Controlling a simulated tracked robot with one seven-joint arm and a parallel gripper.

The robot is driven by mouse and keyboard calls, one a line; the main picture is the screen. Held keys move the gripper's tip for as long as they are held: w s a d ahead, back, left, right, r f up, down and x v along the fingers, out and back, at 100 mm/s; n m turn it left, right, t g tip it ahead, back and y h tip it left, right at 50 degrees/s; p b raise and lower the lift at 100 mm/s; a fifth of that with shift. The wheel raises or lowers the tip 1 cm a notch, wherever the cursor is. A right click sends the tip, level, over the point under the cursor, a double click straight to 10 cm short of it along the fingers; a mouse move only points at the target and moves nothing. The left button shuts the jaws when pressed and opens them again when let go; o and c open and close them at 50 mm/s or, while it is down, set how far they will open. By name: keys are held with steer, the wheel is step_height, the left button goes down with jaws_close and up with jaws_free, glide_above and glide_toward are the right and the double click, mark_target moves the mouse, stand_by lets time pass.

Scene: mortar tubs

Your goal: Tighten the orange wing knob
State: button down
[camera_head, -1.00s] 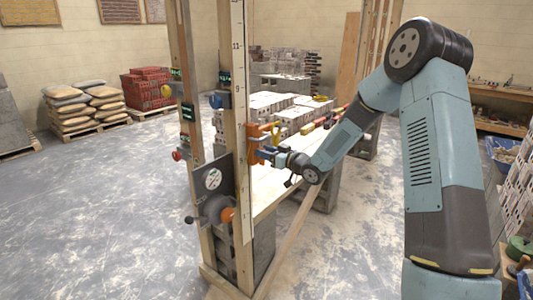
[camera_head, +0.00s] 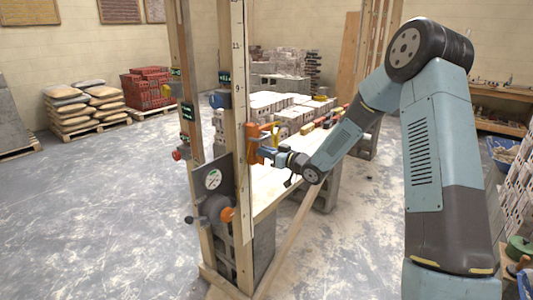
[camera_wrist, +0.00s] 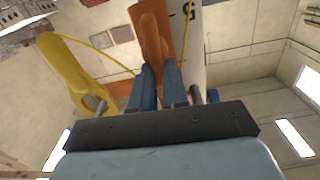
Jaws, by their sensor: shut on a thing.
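The orange wing knob (camera_wrist: 153,35) is in the wrist view, its lower end between my gripper's (camera_wrist: 159,75) two blue fingers. The fingers are shut on it. In the head view my gripper (camera_head: 268,154) reaches in from the right to the orange parts (camera_head: 254,140) on the wooden post. Fingers and knob are small there, and I cannot make out the knob's turn. A yellow lever-shaped piece (camera_wrist: 75,68) stands left of the knob in the wrist view, apart from the fingers.
The front post carries a measuring scale (camera_head: 239,100). Lower down are a round dial (camera_head: 213,180) and a ball-shaped orange knob (camera_head: 227,215).

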steer(key=shift+w+d+f+m, duration=0.35)
steer(key=shift+f+m, duration=0.1)
steer(key=shift+m, duration=2.45)
steer(key=shift+w+d+f+m, duration=0.25)
steer(key=shift+f+m, duration=0.2)
steer(key=shift+m, duration=2.45)
steer(key=shift+w+d+f+m, duration=0.25)
steer(key=shift+w+f+m, duration=0.2)
steer(key=shift+m, duration=2.45)
steer(key=c, duration=1.1)
jaws_free()
steer(key=shift+c, duration=0.2)
steer(key=shift+s, duration=0.1)
steer(key=v, duration=1.3)
steer(key=shift+s+d, duration=0.25)
